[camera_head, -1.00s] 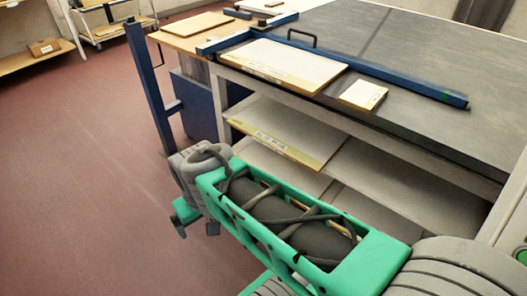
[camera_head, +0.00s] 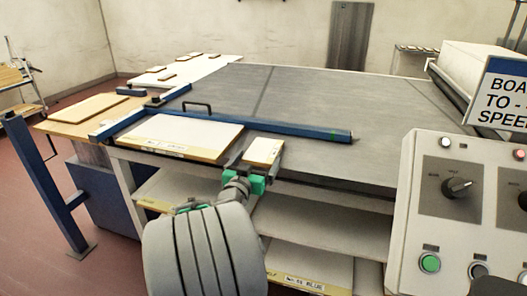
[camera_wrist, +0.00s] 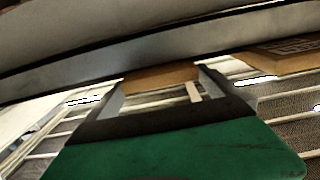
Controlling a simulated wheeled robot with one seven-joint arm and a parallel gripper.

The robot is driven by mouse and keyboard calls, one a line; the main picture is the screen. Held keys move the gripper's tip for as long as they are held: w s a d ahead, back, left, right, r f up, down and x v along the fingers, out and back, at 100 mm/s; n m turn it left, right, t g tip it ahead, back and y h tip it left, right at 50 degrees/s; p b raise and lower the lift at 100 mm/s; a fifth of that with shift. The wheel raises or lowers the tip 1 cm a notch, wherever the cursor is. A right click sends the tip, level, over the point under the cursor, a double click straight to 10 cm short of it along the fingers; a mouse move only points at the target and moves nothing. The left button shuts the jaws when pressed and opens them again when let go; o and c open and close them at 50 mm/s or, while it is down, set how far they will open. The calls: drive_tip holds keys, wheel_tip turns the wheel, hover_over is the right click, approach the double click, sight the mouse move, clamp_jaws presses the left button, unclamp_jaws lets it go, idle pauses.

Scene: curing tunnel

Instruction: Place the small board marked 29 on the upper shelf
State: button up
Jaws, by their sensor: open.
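A small pale board (camera_head: 264,151) lies on the near edge of the dark table top, right of a larger white board. Its mark is too small to read. My gripper (camera_head: 254,168) is open at the board's near edge, with a finger on either side. The wrist view shows the board's brown edge (camera_wrist: 160,77) between the open fingertips; contact is not clear. The upper shelf (camera_head: 320,228) is under the table top, partly hidden by my arm. A board (camera_head: 158,190) lies on its left part.
A blue rail (camera_head: 290,130) runs along the table behind the boards. The larger board (camera_head: 185,136) is close on the left. A lower shelf holds another labelled board (camera_head: 318,272). A control panel (camera_head: 455,215) stands at the right. The shelf right of my arm looks clear.

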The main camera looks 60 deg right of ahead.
sight(262, 152)
drive_tip(key=d, duration=0.5)
drive_tip(key=shift+w+d, duration=0.15)
drive_tip(key=shift+w, duration=0.25)
drive_tip(key=shift+c, duration=0.3)
